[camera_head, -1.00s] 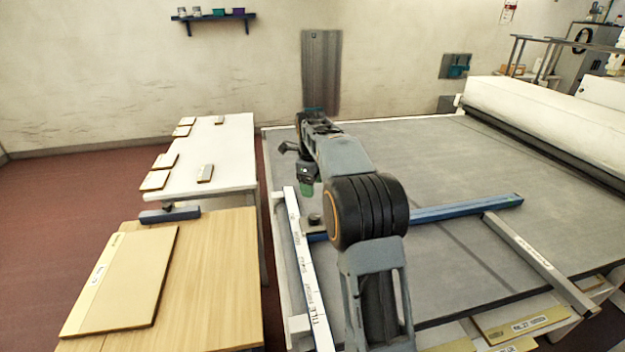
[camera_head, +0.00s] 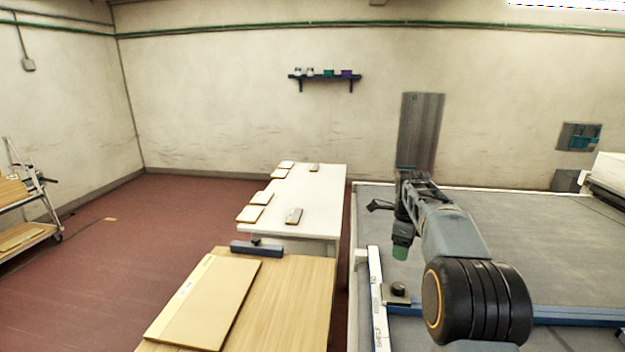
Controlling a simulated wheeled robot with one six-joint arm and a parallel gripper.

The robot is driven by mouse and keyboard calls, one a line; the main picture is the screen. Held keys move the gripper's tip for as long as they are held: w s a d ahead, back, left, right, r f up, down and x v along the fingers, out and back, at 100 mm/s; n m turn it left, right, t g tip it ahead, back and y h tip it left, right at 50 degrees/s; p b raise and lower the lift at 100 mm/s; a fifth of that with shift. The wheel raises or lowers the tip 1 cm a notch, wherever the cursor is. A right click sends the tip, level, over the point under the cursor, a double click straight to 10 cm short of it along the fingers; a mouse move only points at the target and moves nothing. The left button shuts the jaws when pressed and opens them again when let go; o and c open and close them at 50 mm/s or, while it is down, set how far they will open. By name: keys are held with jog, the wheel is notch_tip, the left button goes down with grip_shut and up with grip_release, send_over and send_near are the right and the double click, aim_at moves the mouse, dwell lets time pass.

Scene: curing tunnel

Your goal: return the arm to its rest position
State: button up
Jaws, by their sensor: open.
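My arm reaches forward from the lower right over the grey conveyor bed. My gripper (camera_head: 388,208) is at its far end, above the bed's left edge. A dark finger points to the left and a green-tipped part hangs below the wrist. The gripper is open and I see nothing held in it. Part of it is hidden behind the arm's own links.
The grey bed (camera_head: 540,235) has a white labelled rail (camera_head: 377,300) and a blue bar (camera_head: 570,316). To the left stand a white table (camera_head: 320,200) with small boards and a wooden table (camera_head: 305,300) with a large board (camera_head: 205,300). Red floor (camera_head: 140,240) is open further left.

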jog(key=s+a+f+n+t, duration=0.1)
jog(key=s+a+n, duration=0.2)
jog(key=s+n, duration=0.5)
jog(key=s+a+f+n+t, duration=0.1)
jog(key=s+a+n, duration=0.3)
jog(key=s+n, duration=0.4)
jog(key=s+a+f+n, duration=0.3)
jog(key=s+n, duration=0.5)
jog(key=s, duration=0.3)
jog(key=shift+s+a+f+t+y, duration=0.2)
jog(key=shift+s+a+t+y, duration=0.1)
jog(key=shift+s+t, duration=0.1)
jog(key=shift+a+r+t, duration=0.25)
jog(key=shift+r+t, duration=0.05)
jog(key=shift+r, duration=0.35)
jog(key=shift+c, duration=0.2)
